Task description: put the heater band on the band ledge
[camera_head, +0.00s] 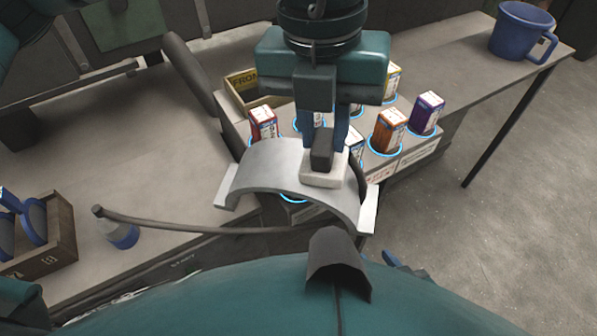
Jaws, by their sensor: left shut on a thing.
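The heater band (272,168) is a grey half-round metal shell with flat flanges at both ends. A pale block with a dark knob (321,150) sits on its top. My left gripper (323,136) comes down from the top middle and is shut on the knob, with the band hanging under it, arch upward. The band is in front of the near side of a rack of boxes; I cannot tell its exact height. I cannot make out a band ledge for certain. My right gripper is not in view.
The rack (418,152) holds several coloured boxes in blue-ringed holes. A blue mug (520,32) stands at the far right of the bench (455,62).

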